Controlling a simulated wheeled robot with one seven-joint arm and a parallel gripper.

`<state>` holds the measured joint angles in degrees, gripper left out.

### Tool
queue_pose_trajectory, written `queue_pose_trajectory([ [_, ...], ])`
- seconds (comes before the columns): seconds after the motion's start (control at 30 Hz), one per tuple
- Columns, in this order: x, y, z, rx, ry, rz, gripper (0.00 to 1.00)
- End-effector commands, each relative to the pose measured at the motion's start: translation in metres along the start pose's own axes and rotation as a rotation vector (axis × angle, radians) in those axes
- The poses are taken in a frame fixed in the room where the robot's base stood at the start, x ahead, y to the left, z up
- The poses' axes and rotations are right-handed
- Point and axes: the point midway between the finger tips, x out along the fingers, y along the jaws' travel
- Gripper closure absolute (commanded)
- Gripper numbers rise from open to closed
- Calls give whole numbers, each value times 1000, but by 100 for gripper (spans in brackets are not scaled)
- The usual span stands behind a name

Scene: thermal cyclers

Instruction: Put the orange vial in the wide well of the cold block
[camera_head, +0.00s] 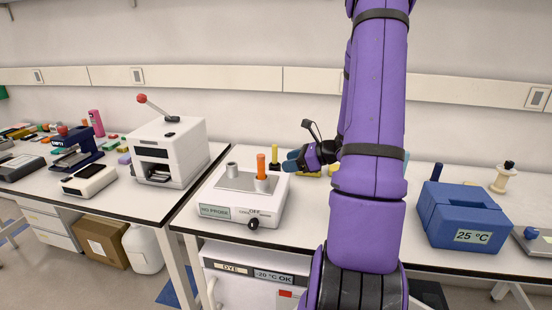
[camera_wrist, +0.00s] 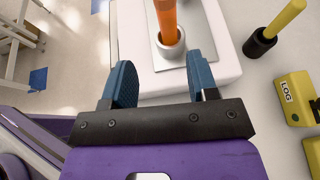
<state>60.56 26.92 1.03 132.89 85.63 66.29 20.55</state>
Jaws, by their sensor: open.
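The orange vial (camera_head: 261,164) stands upright in a raised grey well (camera_head: 261,184) on the white block unit (camera_head: 232,213), which reads "NO PROBE" and "OFF". A second grey well (camera_head: 232,168) to its left shows no vial. No label marks this unit as the cold block. My gripper (camera_head: 292,161) is just right of the unit, its blue fingertips pointing toward the vial. In the wrist view my gripper (camera_wrist: 163,80) is open and empty. The orange vial (camera_wrist: 166,20) and its grey collar (camera_wrist: 171,42) lie beyond the fingertips, between their lines and apart from them.
A yellow stick (camera_head: 275,155) in a dark holder stands behind the unit. A yellow "LOG" block (camera_wrist: 293,96) lies to the right in the wrist view. A blue box labelled 25 °C (camera_head: 466,215) is at right. A white machine (camera_head: 170,150) stands on the left bench.

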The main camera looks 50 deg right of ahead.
Motion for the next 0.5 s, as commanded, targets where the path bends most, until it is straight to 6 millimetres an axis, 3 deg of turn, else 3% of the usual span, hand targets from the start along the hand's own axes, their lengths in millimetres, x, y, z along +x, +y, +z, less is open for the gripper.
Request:
queue_pose_trajectory([
  [0.13, 15, 36, 41, -183, 43, 130, 46],
  [0.27, 25, 85, 81, -422, 101, 291, 46],
  [0.5, 23, 174, 133, -885, 193, 559, 46],
])
